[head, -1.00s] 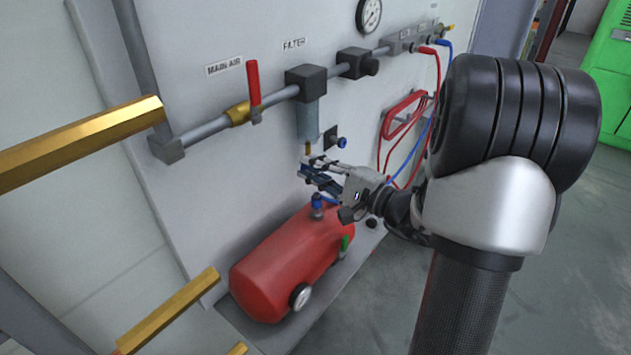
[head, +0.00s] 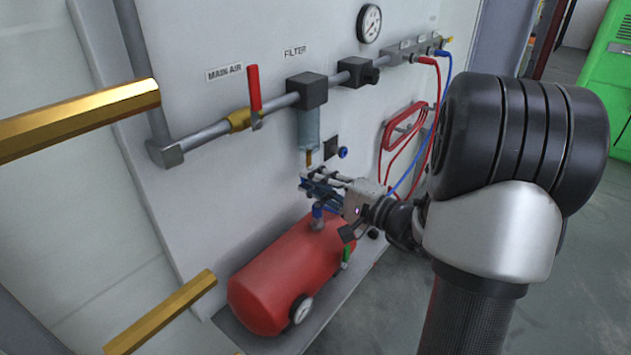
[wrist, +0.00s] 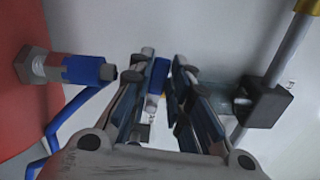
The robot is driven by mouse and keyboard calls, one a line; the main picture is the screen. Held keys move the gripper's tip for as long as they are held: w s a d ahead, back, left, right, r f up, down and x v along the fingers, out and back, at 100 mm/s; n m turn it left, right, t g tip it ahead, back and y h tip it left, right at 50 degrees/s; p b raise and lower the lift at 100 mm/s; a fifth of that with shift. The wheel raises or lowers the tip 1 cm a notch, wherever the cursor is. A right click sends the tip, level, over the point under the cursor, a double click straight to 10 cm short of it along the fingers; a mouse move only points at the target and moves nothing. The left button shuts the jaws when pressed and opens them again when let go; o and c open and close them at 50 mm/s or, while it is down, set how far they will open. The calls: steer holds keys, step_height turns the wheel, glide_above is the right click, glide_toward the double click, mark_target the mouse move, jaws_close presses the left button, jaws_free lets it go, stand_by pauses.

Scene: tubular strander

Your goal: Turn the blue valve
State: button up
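Two blue fittings show, and I cannot tell for sure which is the blue valve. One is a small blue knob (head: 343,152) by a black square plate on the panel, just right of the filter. The other is a blue fitting (head: 317,210) on top of the red tank (head: 285,280); it also shows at left in the wrist view (wrist: 85,69). My gripper (head: 303,181) is below the filter bowl, above the tank fitting. In the wrist view its fingers (wrist: 164,60) are apart, with a small blue and white part (wrist: 151,103) seen between them; contact is unclear.
A grey pipe (head: 200,137) crosses the panel with a red-handled MAIN AIR valve (head: 254,88) and the filter (head: 307,90) close above my gripper. A red hose reel (head: 405,123) and hanging red and blue hoses are to the right. Yellow bars (head: 80,118) cross the left.

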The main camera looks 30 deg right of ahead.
steer(key=o, duration=0.3)
steer(key=shift+o, duration=0.2)
